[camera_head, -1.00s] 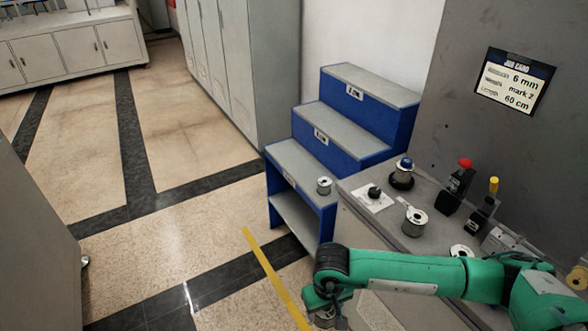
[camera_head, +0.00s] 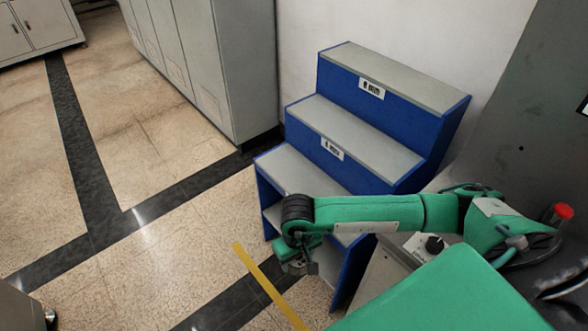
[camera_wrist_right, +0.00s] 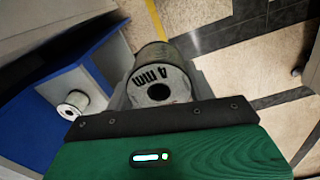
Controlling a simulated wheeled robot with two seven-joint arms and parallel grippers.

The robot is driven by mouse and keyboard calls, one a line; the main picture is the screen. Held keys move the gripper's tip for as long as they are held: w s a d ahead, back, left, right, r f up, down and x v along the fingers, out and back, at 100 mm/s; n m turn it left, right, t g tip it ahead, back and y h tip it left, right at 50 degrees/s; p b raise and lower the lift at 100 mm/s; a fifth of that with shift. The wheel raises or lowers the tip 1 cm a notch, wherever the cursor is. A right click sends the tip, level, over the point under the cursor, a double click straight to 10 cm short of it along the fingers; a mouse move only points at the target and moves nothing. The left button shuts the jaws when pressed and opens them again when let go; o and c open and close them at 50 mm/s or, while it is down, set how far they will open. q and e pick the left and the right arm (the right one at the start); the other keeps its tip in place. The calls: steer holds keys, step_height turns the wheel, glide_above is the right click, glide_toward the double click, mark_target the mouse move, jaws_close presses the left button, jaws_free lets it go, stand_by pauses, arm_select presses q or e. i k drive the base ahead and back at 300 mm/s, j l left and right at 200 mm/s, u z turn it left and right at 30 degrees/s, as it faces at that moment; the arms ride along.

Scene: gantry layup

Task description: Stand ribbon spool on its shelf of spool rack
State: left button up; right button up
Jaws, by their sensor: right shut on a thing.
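The spool rack (camera_head: 352,130) is a blue stepped stand with grey shelf tops and white labels on its step fronts. The label text is too small to read. My right gripper (camera_head: 299,266) is in front of the lowest step. In the right wrist view it is shut on a ribbon spool (camera_wrist_right: 160,76) whose end face reads "4 mm". In the head view the held spool is mostly hidden by the gripper. Another spool (camera_wrist_right: 72,104) stands on a grey step of the rack in the right wrist view; my arm hides it in the head view. My left gripper is not in view.
Grey cabinets (camera_head: 195,60) stand left of the rack. A yellow line (camera_head: 262,277) runs on the floor below the gripper. The floor left of the rack is clear.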

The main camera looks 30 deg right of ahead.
mark_target(289, 171)
steer(key=i+z, duration=0.15)
steer(key=i, duration=0.45)
steer(key=i+j+z, duration=0.15)
steer(key=i, duration=0.5)
